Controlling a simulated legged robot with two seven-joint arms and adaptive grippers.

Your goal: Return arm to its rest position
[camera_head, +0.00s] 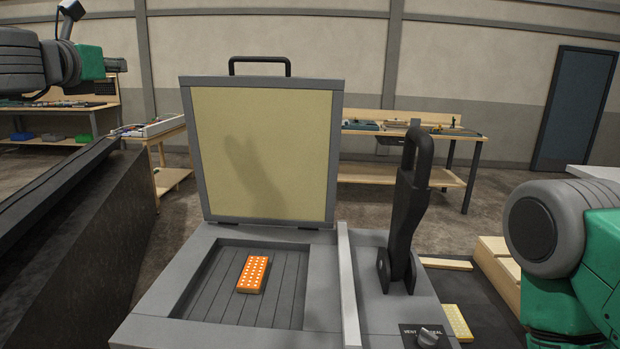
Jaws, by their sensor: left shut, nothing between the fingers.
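My left arm comes in at the top left, high above the console. Only a small dark part of my left gripper (117,65) shows past the green link; it is shut and empty, far from the console. My right arm (565,245) stands at the right edge; its gripper is out of view. The grey console (160,325) has its lid (262,150) raised, with a black handle on top. An orange block with bright dots (253,274) lies in the recessed slatted bay. A black lever (408,205) stands upright right of the bay.
A knob (427,337) sits on a partly readable label at the console's front right. A dark sloped block (95,235) stands left of the console. Wooden pieces (495,268) lie to the right. Workbenches (455,135) and a blue door (575,108) are behind.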

